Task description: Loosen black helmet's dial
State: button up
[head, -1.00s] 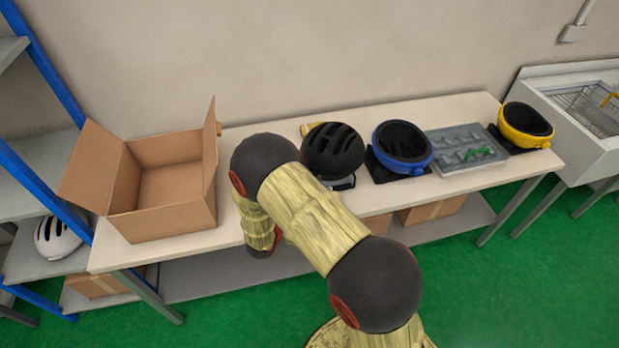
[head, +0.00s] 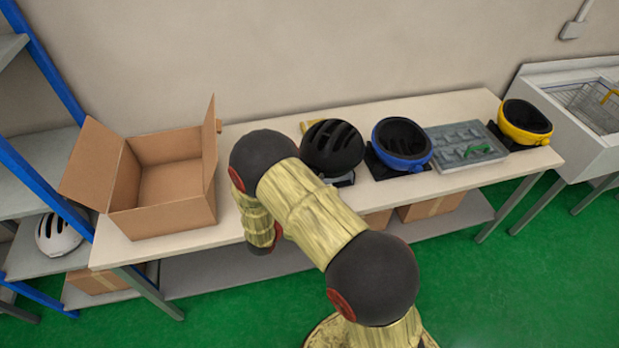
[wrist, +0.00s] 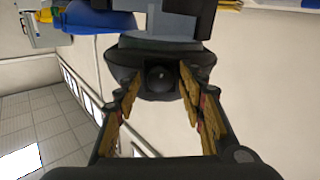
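The black helmet (head: 333,146) sits on a dark stand on the table, just right of my arm in the head view. In the wrist view its round black dial (wrist: 162,77) shows at the middle, on a dark curved part. My gripper (wrist: 160,97) is open, with its yellow-brown finger pads on the left and right of the dial. Gaps show between the pads and the dial, and nothing is held. In the head view my arm hides the gripper and the dial side of the helmet.
A blue helmet (head: 402,141), a grey tray (head: 462,157) with a green item and a yellow helmet (head: 526,120) stand to the right. An open cardboard box (head: 160,220) stands left of my arm. A white helmet (head: 57,235) is on the shelf.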

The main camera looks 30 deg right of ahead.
dwell(0.3)
jog(key=v, duration=1.2)
dwell(0.3)
